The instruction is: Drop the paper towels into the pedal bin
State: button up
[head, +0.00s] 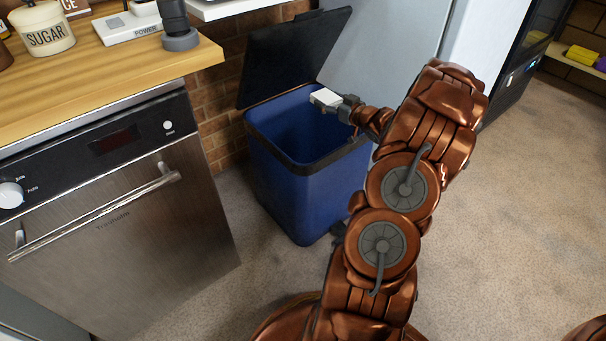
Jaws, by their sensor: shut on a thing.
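The pedal bin (305,193) is blue with a dark rim. It stands on the floor beside the dishwasher, and its black lid (290,55) is raised at the back. My gripper (338,102) is over the right part of the bin's opening. It is shut on a small white block, which looks like the paper towels (325,97). The block is at about rim level or above it; its exact height over the opening cannot be told. My gripper partly hides the block's right end. The bottom of the bin is not visible.
A steel dishwasher (120,235) under a wooden counter (100,70) stands left of the bin. A grey cabinet or fridge side (395,45) is behind the bin. Open floor (520,190) lies to the right.

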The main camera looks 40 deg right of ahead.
notch_tip(320, 180, down, 4)
jog(key=b, duration=0.3)
jog(key=shift+f+b, duration=0.1)
jog(key=shift+b, duration=0.2)
jog(key=o, duration=1.1)
jog(key=shift+c, duration=0.2)
jog(key=shift+s, duration=0.1)
jog(key=s+r, duration=0.1)
jog(key=s, duration=1)
jog(key=shift+s+a+r, duration=0.2)
jog(key=shift+s+r, duration=0.15)
jog(key=shift+r, duration=0.05)
